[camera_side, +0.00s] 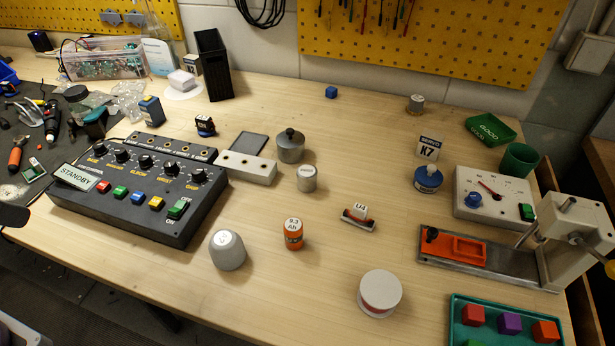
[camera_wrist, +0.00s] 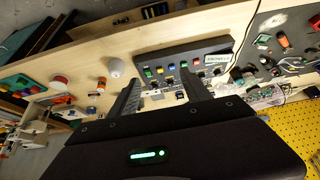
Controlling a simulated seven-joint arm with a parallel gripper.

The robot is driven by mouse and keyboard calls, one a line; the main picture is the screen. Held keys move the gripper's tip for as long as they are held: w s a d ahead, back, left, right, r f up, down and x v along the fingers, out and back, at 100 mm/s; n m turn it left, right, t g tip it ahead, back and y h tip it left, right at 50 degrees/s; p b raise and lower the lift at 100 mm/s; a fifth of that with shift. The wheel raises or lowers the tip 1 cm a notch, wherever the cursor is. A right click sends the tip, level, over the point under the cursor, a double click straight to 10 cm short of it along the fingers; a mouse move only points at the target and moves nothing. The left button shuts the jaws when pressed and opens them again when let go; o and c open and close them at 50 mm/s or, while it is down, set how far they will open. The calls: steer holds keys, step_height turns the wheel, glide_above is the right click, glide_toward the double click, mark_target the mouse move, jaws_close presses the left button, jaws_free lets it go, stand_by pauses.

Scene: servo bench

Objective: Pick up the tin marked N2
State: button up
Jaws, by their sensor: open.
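No label reading N2 is legible in either view, so I cannot tell which tin bears it. In the side view a small grey tin (camera_side: 306,179) with an unreadable pale label stands mid-bench. A darker grey lidded pot (camera_side: 290,148) stands behind it. A blue tin (camera_side: 428,180) stands at the right, before the K7 card. A white round tin with a red band (camera_side: 379,295) stands near the front. My gripper (camera_wrist: 160,77) is open and empty in the wrist view, its fingers pointing over the bench toward the control box.
The black control box (camera_side: 130,195) fills the left of the bench. A grey rounded object (camera_side: 227,251), an orange cylinder (camera_side: 293,235) and a U4 block (camera_side: 358,215) stand near the front. A clamp fixture (camera_side: 550,260) and green tray (camera_side: 458,318) are at right. Back centre is mostly clear.

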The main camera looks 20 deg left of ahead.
steer(key=w+d+m+t, duration=0.1)
steer(key=w+d, duration=0.1)
steer(key=w, duration=0.9)
steer(key=m+t+h, duration=0.4)
glide_above(301, 177)
steer(key=s+a, duration=0.3)
steer(key=a, duration=0.7)
step_height(301, 177, down, 11)
steer(key=d+f+h, duration=0.1)
steer(key=d+f, duration=0.2)
steer(key=w+d+f+m+h, duration=0.1)
steer(key=d+f, duration=0.2)
steer(key=d+f+h, duration=0.1)
steer(key=d+f, duration=0.1)
steer(key=f, duration=0.1)
steer(key=shift+w+d+f+m+t, duration=0.2)
steer(key=shift+d+f+m+t, duration=0.1)
steer(key=shift+d, duration=0.1)
steer(key=x, duration=0.7)
steer(key=shift+w+r, duration=0.25)
steer(key=shift+r, duration=0.15)
jaws_close()
